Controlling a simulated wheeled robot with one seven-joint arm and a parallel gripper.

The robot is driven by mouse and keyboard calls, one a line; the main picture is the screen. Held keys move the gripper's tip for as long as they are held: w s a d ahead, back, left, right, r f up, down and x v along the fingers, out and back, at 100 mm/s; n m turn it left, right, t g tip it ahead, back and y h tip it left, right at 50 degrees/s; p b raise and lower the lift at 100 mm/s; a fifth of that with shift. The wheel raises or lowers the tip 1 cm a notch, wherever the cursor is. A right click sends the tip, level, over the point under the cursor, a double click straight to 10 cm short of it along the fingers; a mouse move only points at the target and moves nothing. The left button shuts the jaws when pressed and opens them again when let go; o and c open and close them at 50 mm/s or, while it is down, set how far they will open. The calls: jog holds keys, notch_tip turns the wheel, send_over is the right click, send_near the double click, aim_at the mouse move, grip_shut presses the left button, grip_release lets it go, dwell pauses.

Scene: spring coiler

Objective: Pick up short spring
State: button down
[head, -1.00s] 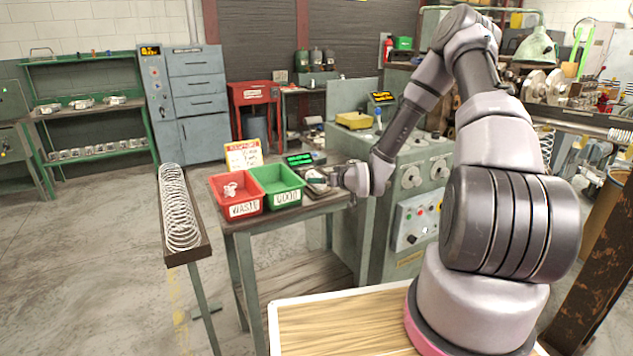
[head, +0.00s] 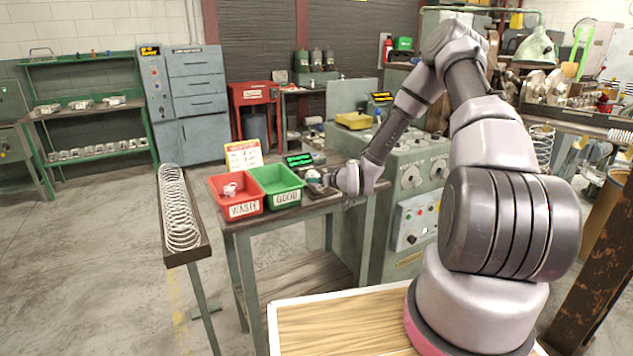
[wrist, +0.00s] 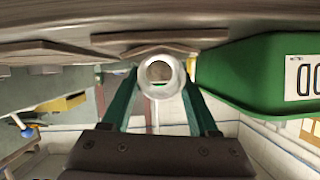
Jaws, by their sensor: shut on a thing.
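My gripper (head: 327,180) is at the scale end of the small bench, just right of the green bin in the head view. In the wrist view, its two green fingers (wrist: 160,78) are closed on the sides of a pale, round, ring-like thing, the short spring (wrist: 160,92), seen end-on with an open middle. In the head view the spring is small and mostly hidden by my gripper. I cannot tell whether it is clear of the surface beneath it.
The green GOOD bin (head: 284,203) stands close beside my gripper. The red WASTE bin (head: 247,210), with a pale coil in it, is further left. A long spring (head: 180,205) lies in a narrow trough (head: 190,256). A green machine (head: 412,156) stands right of the bench.

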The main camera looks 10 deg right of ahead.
aim_at(318, 176)
notch_tip(318, 176, up, 10)
dwell(0.6)
jog(key=shift+a+r, duration=0.1)
dwell(0.6)
